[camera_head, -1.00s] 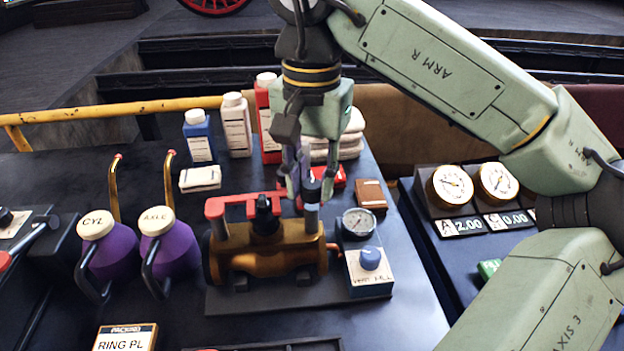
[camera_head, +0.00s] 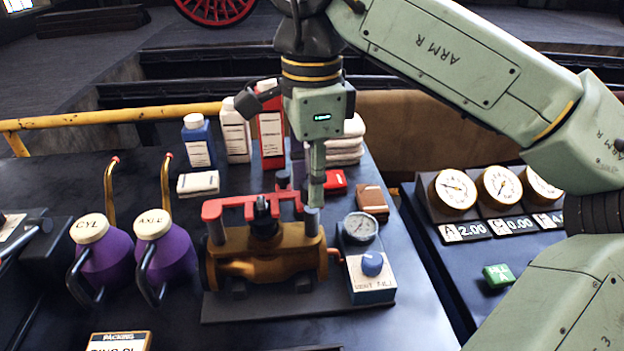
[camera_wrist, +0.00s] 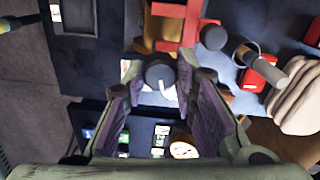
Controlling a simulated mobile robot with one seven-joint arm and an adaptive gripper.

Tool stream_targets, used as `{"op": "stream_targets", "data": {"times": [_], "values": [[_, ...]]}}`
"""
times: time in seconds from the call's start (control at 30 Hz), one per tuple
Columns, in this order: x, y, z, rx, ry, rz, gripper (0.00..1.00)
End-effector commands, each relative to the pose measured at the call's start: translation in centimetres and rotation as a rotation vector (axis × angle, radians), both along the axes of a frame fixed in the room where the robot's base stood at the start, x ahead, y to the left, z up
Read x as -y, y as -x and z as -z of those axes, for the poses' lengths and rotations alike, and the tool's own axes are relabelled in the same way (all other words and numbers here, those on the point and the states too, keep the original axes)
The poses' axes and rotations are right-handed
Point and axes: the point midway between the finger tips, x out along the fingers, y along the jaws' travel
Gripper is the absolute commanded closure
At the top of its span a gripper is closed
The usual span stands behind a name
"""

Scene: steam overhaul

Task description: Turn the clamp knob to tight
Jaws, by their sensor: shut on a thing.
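The brass valve body (camera_head: 265,250) stands on a dark plate with a red clamp (camera_head: 240,205) across its top. My gripper (camera_head: 315,190) points down at the right end of the clamp, over a grey post (camera_head: 312,222). In the wrist view, the dark round clamp knob (camera_wrist: 158,72) with a white pointer mark lies between my two purple-padded fingers (camera_wrist: 160,95). My gripper is shut on this knob.
Bottles (camera_head: 236,130), a red box (camera_head: 335,181) and towels (camera_head: 345,145) stand behind. Purple oil cans (camera_head: 165,255) are at left.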

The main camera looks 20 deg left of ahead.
Motion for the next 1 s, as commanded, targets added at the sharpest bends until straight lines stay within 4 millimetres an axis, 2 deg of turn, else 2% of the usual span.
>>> {"op": "stream_targets", "data": {"times": [1.0], "values": [[0.04,-0.08,-0.06,0.004,-0.001,0.968,1.00]]}}
